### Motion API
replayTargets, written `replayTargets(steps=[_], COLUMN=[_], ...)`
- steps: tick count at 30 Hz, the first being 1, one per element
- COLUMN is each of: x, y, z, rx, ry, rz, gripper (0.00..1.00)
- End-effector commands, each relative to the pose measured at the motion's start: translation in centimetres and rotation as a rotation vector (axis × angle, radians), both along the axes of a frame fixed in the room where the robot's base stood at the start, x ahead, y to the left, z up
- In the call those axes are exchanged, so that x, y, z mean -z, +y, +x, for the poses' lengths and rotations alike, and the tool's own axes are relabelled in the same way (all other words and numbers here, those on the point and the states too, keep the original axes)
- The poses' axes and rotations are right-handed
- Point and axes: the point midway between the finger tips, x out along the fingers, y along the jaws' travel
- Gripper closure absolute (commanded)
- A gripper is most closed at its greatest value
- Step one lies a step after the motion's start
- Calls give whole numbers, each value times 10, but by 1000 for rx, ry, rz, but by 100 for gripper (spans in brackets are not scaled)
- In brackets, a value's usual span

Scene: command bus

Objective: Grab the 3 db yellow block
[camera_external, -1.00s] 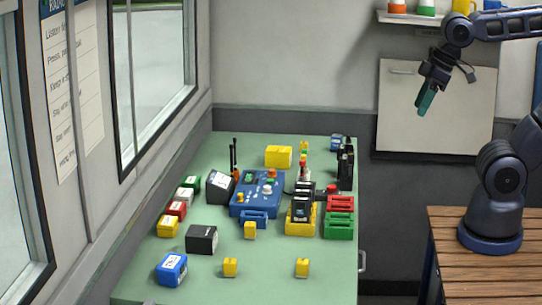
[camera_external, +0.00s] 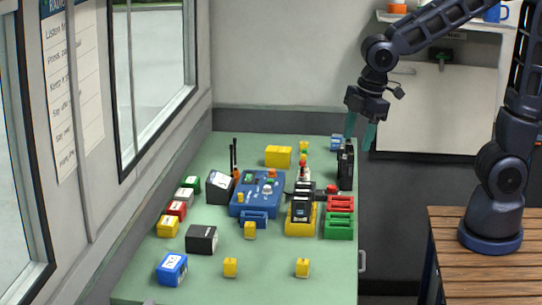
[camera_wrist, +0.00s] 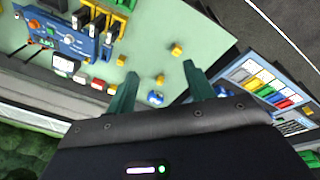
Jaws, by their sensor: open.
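Several small yellow blocks stand on the green bench: a front left block (camera_external: 231,267), a front right block (camera_external: 302,267) and a block by the blue bracket (camera_external: 250,230). I cannot read a 3 dB mark on any of them. My gripper (camera_external: 359,141) hangs in the air above the bench's right edge, fingers down, apart and empty. In the wrist view small yellow blocks show beyond the green fingers (camera_wrist: 160,72), including one yellow block (camera_wrist: 176,50). The gripper touches none of them.
A blue panel unit (camera_external: 257,193) stands mid-bench beside a yellow rack of dark modules (camera_external: 300,222). Red (camera_external: 340,204) and green (camera_external: 338,226) trays sit at the right edge, with a black upright device (camera_external: 346,168) behind. The front of the bench has free room.

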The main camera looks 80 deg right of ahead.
Motion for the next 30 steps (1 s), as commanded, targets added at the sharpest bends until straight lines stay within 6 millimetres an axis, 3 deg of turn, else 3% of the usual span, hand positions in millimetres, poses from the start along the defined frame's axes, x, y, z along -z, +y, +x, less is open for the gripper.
replayTargets(steps=[9, 18, 24, 30], x=[62, 132, 178, 203], y=[33, 66, 87, 97], z=[54, 93, 109, 116], rx=[-276, -539, -693, -776], ry=[79, 146, 183, 199], rz=[-49, -75, -83, -86], gripper=[47, 47, 47, 47])
